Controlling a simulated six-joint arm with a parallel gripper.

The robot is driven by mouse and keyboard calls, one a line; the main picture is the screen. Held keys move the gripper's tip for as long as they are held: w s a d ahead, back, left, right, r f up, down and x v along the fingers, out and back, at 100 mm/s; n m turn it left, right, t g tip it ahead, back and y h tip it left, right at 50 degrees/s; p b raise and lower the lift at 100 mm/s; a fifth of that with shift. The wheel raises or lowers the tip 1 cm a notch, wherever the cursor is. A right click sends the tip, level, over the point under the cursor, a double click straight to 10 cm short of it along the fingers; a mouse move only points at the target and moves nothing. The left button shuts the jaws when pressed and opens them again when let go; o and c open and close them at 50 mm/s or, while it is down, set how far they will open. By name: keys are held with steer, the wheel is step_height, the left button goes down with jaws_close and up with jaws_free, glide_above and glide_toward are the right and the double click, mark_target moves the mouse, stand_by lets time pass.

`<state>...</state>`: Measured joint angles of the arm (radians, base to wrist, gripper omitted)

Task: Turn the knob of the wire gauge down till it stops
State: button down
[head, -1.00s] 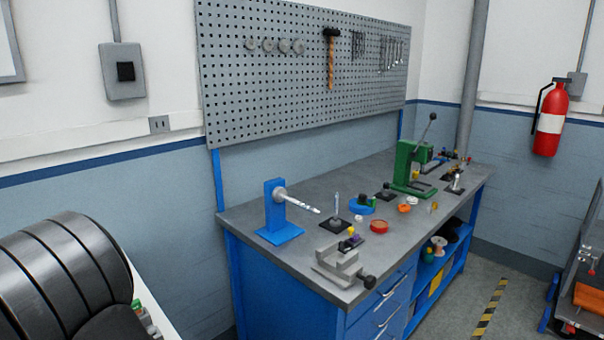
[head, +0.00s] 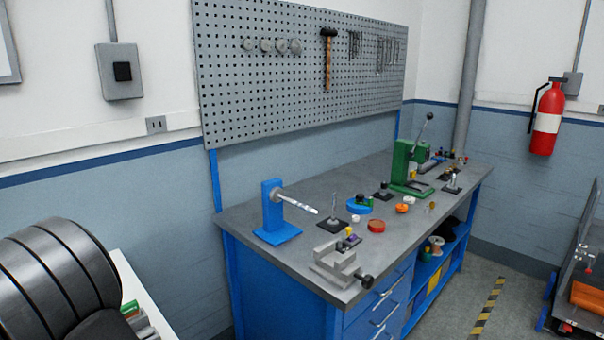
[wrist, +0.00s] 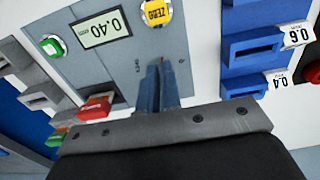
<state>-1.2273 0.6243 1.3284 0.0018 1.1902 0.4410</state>
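In the wrist view, a grey panel with a display (wrist: 102,29) reading 0.40 mm fits the wire gauge (wrist: 115,65). It has a yellow ZERO button (wrist: 156,12) and a green button (wrist: 53,47). My gripper (wrist: 160,66) is over this panel, its two fingers close together, with no held thing visible between them. A small reddish spot shows at the fingertips. I cannot make out the knob; the fingers and gripper body hide part of the panel. My gripper does not show in the head view.
Blue slotted blocks (wrist: 255,46) with tags reading 0.6 and 0.4 stand right of the panel. A red block (wrist: 96,107) lies lower left. In the head view, a workbench (head: 290,228) with a green press (head: 405,168) and a vise (head: 335,265) stands beyond a white surface (head: 128,280).

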steer(key=shift+a+r, duration=0.15)
steer(key=shift+a, duration=0.3)
steer(key=shift+s, duration=0.3)
steer(key=shift+s+d, duration=0.1)
steer(key=shift+s, duration=0.05)
steer(key=shift+d+r, duration=0.15)
steer(key=shift+r, duration=2.7)
steer(key=shift+w+d+f, duration=0.3)
steer(key=shift+w+f, duration=0.05)
steer(key=shift+f, duration=0.65)
steer(key=shift+w+d+f, duration=0.3)
steer(key=shift+f, duration=0.7)
steer(key=shift+w+d+f, duration=0.3)
steer(key=shift+w+f, duration=0.05)
steer(key=shift+f, duration=0.65)
steer(key=shift+w+a, duration=0.1)
steer(key=shift+a, duration=0.25)
steer(key=shift+s+a+r, duration=0.1)
steer(key=shift+s+a, duration=0.05)
steer(key=shift+s, duration=0.1)
